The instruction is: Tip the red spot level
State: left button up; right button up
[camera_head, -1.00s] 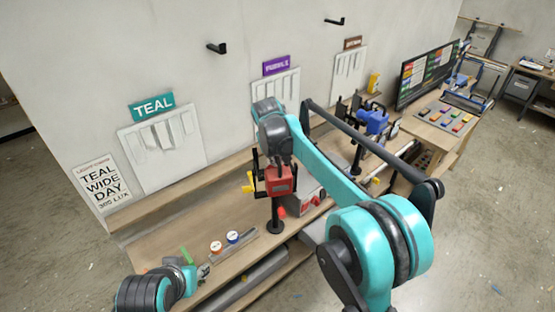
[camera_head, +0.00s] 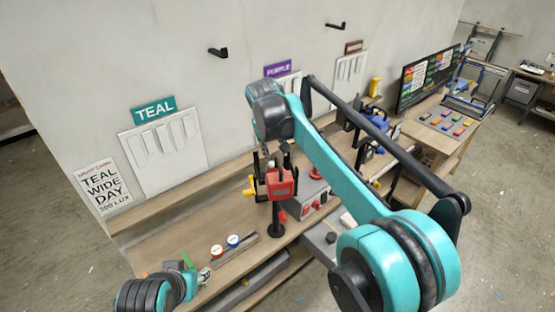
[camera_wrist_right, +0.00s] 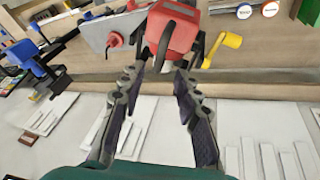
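The red spot (camera_head: 281,183) is a red lamp box in a black yoke on a black stand, with a yellow knob (camera_head: 249,191) on its left. In the right wrist view the red spot (camera_wrist_right: 174,30) is at the top, with a black bar or handle on its near side. My right gripper (camera_head: 273,153) is just above and behind it; its two fingers (camera_wrist_right: 157,74) are apart, with their tips near the handle. I cannot tell whether they touch it. My left gripper (camera_head: 203,274) is low at the left, away from the lamp; its finger opening is unclear.
A blue lamp (camera_head: 372,128) stands farther right, partly behind my right arm. A grey box (camera_head: 316,198) with red knobs is beside the red spot. Two round discs (camera_head: 225,245) lie on the bench. White relief panels (camera_head: 165,142) hang on the wall under colour signs.

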jog(key=shift+v, duration=2)
jog(key=shift+f, duration=0.1)
jog(key=s+d+f+t+b, duration=0.1)
jog(key=s+d+f+b, duration=0.3)
jog(key=s+f+b, duration=0.4)
jog(key=s+d+f+m+t+y+b, duration=0.1)
jog(key=s+d+f+b, duration=0.4)
jog(key=f, duration=1.3)
jog(key=s+d+f+m+b, duration=0.1)
jog(key=s+d+f+b, duration=0.4)
jog(key=s+f+b, duration=0.7)
jog(key=s+f, duration=0.1)
jog(key=s, duration=0.4)
jog(key=shift+s+t, duration=0.2)
jog(key=shift+t, duration=0.2)
jog(key=shift+d+f, duration=0.1)
jog(key=shift+d, duration=0.05)
jog(key=shift+s, duration=0.1)
